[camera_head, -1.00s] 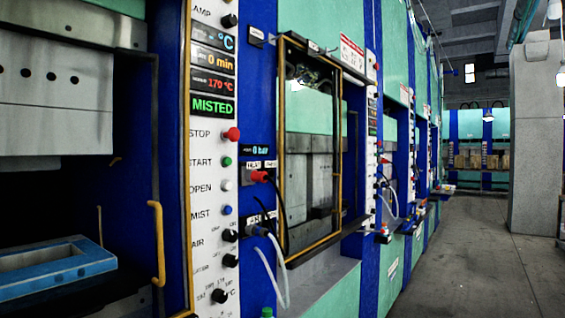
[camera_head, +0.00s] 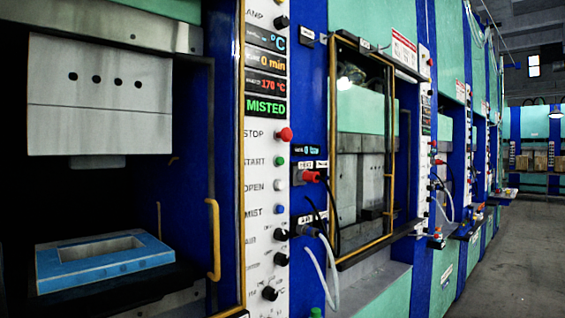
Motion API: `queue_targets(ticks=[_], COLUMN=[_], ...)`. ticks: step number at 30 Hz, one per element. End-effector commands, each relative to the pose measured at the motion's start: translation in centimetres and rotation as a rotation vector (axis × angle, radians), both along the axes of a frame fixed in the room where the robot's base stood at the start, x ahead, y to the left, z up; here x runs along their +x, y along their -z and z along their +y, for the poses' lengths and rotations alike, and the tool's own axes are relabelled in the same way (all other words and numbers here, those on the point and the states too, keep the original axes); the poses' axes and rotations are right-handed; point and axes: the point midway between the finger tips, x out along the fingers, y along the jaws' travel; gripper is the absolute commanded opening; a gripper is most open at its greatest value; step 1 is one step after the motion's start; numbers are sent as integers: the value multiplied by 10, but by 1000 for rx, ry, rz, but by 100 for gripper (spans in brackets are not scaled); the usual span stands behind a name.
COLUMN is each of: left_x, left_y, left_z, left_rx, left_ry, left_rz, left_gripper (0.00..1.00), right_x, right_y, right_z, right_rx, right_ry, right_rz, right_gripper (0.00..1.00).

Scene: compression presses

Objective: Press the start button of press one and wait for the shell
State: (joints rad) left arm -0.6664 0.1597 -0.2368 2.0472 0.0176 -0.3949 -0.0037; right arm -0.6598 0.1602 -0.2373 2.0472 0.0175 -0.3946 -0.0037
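The near press (camera_head: 100,90) stands open at the left, with its grey upper block raised. A blue frame (camera_head: 105,262) with a rectangular opening lies on its lower plate. The white control panel (camera_head: 266,200) is to the right of the opening. Its green button (camera_head: 280,161) sits beside the label START, below the red STOP button (camera_head: 284,134). The display (camera_head: 265,107) reads MISTED in green. I cannot tell from the view whether this is press one. No shell shows. Neither of my grippers is in view.
A yellow handle (camera_head: 213,240) sticks out at the right edge of the press opening. A second press with a yellow-framed door (camera_head: 335,150) stands beyond the panel. White hoses (camera_head: 325,270) hang between them. Grey floor (camera_head: 520,255) is free at the right.

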Motion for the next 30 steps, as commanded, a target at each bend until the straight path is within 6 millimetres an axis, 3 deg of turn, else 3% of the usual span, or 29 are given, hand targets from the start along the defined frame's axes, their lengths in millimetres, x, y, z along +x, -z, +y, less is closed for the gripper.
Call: queue_targets(ticks=[27, 30], left_x=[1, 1], left_y=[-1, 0], left_z=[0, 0], left_rx=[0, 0], left_ry=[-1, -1], left_rz=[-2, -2], left_gripper=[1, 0], right_x=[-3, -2], right_y=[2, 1], right_z=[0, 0], right_rx=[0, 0], right_ry=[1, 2], right_rz=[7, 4], right_gripper=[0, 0])
